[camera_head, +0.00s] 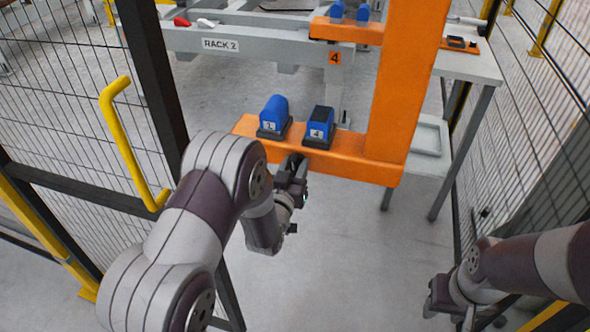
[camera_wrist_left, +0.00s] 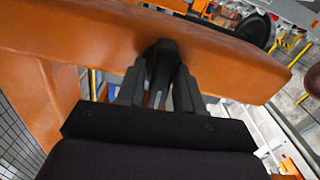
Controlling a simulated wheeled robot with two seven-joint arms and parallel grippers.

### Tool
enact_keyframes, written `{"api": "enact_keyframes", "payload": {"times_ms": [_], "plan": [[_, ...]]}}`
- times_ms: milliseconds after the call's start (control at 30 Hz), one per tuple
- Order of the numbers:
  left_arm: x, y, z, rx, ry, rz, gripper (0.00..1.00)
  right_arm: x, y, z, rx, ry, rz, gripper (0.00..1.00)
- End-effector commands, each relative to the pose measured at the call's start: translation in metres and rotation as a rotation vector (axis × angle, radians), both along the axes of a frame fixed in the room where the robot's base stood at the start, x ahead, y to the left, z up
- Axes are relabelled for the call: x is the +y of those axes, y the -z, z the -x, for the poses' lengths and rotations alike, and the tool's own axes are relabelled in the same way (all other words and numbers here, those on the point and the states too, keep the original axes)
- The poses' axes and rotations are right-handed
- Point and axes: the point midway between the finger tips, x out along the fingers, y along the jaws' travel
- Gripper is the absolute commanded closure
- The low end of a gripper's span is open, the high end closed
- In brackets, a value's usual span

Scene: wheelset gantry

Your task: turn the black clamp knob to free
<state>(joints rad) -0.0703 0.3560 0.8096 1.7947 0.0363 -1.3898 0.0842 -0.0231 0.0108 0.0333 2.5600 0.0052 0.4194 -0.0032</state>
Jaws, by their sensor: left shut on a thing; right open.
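The black clamp knob (camera_wrist_left: 160,50) shows in the left wrist view at the edge of the orange beam (camera_wrist_left: 215,58), between my fingers. My left gripper (camera_wrist_left: 160,85) is shut on it. In the head view my left gripper (camera_head: 294,172) is at the front face of the orange beam (camera_head: 345,167), below the blue blocks, and it hides the knob there. How far the knob is turned cannot be told. My right gripper (camera_head: 440,297) is at the lower right of the head view, away from the beam, open and empty.
Two blue blocks, marked 1 (camera_head: 274,115) and 4 (camera_head: 319,127), sit on the beam. An orange post (camera_head: 400,80) rises at its right end. A mesh fence with a yellow handle (camera_head: 128,150) stands left. A grey table (camera_head: 470,66) and rack (camera_head: 250,42) stand behind.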

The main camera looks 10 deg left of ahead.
Motion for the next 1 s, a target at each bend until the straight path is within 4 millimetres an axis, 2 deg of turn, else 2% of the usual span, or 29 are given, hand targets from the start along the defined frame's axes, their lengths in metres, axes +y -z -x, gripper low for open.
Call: {"api": "enact_keyframes", "payload": {"times_ms": [600, 1000], "plan": [[0.003, 0.002, 0.000, 0.018, -0.001, 0.529, 0.94, 0.000, 0.019, 0.000, 0.000, 0.000, 0.000, 0.57], [0.004, 0.002, 0.000, 0.024, -0.001, 0.689, 0.94, 0.000, 0.024, 0.000, 0.000, 0.000, 0.000, 0.57]]}}
